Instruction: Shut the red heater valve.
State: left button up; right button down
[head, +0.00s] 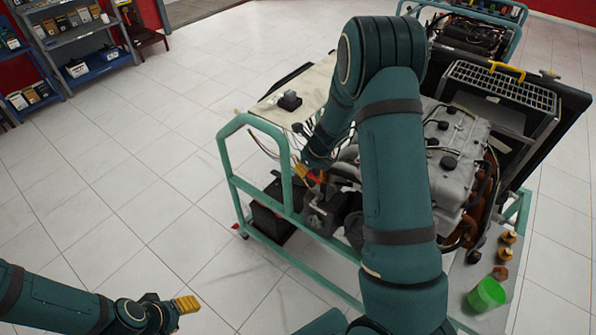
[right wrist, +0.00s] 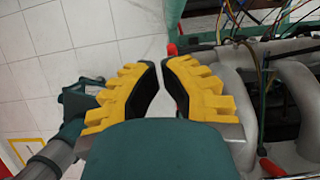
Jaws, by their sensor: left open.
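A small red part (right wrist: 172,49), possibly the red heater valve's handle, shows just beyond the fingertips in the right wrist view. Most of it is hidden behind the finger, so I cannot tell its position or whether it is touched. My right gripper (right wrist: 161,64) has its yellow fingers drawn together, with a thin empty gap at the tips. In the head view my right gripper (head: 309,174) is low at the near left side of the engine (head: 450,165). My left gripper (head: 187,304) is open and empty over the floor at lower left, away from the engine.
The engine sits in a green tube frame (head: 232,180) with a black battery (head: 270,214) low inside. Loose wires (head: 262,145) hang near my right gripper. A green cup (head: 487,294) stands at lower right. The tiled floor at left is clear up to the shelves (head: 75,45).

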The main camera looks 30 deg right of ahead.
pick_arm(q)
jog(key=shift+d+r+p, duration=0.15)
jog(key=shift+r+p, duration=0.75)
pick_arm(e)
jog(key=shift+d+r, duration=0.25)
jog(key=shift+r, duration=0.55)
